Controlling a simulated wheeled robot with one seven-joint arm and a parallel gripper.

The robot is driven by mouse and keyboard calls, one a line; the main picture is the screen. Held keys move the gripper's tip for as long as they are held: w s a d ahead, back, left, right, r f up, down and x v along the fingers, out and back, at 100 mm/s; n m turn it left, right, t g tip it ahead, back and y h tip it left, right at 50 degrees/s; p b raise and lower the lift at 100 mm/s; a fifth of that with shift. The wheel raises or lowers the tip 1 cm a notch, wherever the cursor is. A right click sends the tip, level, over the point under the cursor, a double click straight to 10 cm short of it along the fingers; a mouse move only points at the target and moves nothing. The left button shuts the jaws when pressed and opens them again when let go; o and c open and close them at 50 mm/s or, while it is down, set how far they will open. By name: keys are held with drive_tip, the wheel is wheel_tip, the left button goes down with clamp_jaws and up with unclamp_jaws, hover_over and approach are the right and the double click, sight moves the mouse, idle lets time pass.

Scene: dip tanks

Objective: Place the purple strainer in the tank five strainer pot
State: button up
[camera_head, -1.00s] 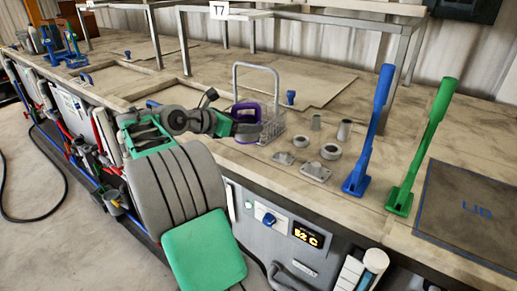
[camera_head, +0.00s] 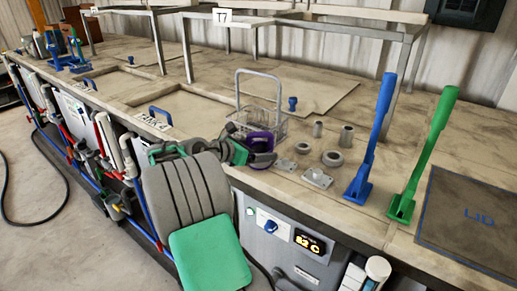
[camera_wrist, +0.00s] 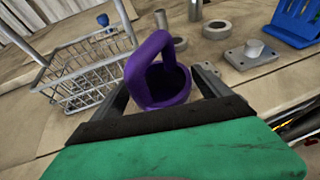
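The purple strainer (camera_head: 261,141) is a small cup with a raised loop handle. It is at my gripper, by the front edge of the bench. In the wrist view the strainer (camera_wrist: 160,82) sits upright between the two fingers of my gripper (camera_wrist: 162,92), which close on its sides. I cannot pick out a tank five label or a strainer pot.
The wire basket (camera_head: 266,125) with a tall handle stands behind the gripper; it also shows in the wrist view (camera_wrist: 85,75). Grey rings and fittings (camera_head: 332,158) lie to the right, near blue (camera_head: 371,135) and green (camera_head: 428,150) upright levers. A "TANK4" label (camera_head: 152,122) is left.

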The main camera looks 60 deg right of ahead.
drive_tip(key=shift+o, duration=0.9)
